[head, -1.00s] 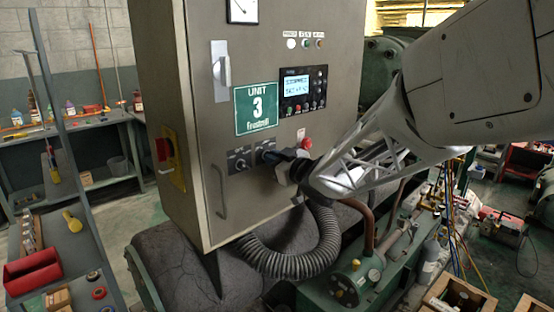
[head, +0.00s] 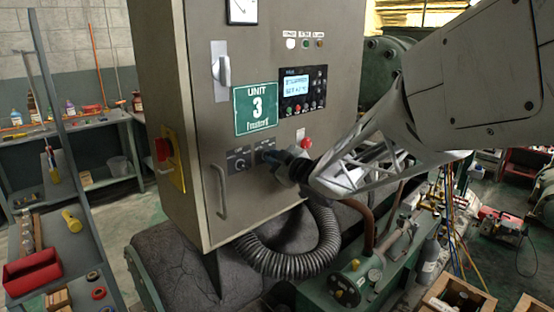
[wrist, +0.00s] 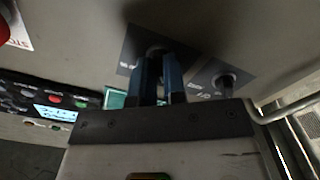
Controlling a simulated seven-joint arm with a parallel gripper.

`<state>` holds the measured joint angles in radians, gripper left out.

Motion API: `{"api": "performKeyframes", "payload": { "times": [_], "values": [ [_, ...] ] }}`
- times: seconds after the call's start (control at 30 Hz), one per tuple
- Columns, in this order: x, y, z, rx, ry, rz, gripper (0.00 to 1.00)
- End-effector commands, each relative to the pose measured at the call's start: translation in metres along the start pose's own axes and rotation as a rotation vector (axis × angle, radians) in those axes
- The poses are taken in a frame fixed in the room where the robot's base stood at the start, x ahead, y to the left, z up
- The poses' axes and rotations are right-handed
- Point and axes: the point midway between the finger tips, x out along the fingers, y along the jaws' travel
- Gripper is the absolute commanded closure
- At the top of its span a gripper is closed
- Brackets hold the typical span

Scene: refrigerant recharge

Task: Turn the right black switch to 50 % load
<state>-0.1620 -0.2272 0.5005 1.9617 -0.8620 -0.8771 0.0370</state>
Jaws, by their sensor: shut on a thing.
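The right black switch (wrist: 157,49) is on the front of a grey cabinet. My gripper (wrist: 160,72) is shut on it, with one blue finger on each side of the knob. The fingers cover much of the knob, so I cannot read its setting. In the head view my gripper (head: 279,161) reaches the cabinet from the right and hides the knob. The left black switch (head: 239,163) is untouched beside it; it also shows in the wrist view (wrist: 227,80).
A red button (head: 306,143) sits just above my gripper. A lit display panel (head: 302,88) and a green Unit 3 sign (head: 256,109) are higher up. A cabinet handle (head: 220,191) is to the left, and a ribbed hose (head: 300,262) hangs below.

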Motion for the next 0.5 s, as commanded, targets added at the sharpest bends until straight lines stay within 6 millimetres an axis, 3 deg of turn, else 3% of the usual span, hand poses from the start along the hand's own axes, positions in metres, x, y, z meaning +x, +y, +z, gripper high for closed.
{"api": "performKeyframes", "payload": {
  "times": [0.5],
  "values": [
    [0.0001, 0.0003, -0.0015, -0.066, 0.002, 0.0, 1.0]
  ]
}}
